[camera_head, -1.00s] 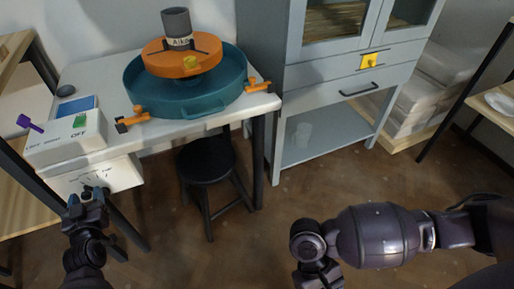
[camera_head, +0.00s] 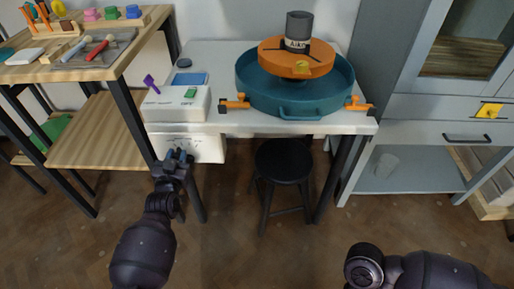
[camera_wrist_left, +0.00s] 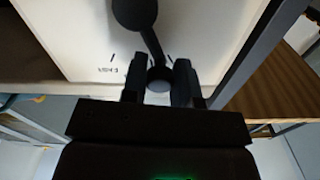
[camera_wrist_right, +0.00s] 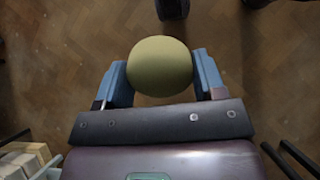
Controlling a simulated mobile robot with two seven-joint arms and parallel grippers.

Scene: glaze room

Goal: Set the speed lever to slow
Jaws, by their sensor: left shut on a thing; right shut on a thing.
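The speed lever (camera_wrist_left: 150,42) is a dark arm with a round hub on a white panel. Its rounded end lies between the fingertips of my left gripper (camera_wrist_left: 159,82), which is shut on it. In the head view my left gripper (camera_head: 178,158) is at the front of the white control box (camera_head: 205,148) under the table edge and hides most of the lever. Scale marks and a small inverted label (camera_wrist_left: 107,70) show beside the lever; I cannot read the label surely. My right gripper (camera_wrist_right: 155,80) is shut on a yellowish round thing (camera_wrist_right: 160,66).
The table (camera_head: 225,60) bears a teal basin (camera_head: 262,98) with an orange wheel, and a switch box (camera_head: 165,105). A black stool (camera_head: 283,160) stands below. A wooden workbench (camera_head: 95,65) is at left, a grey cabinet (camera_head: 385,90) at right. Open floor lies in front.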

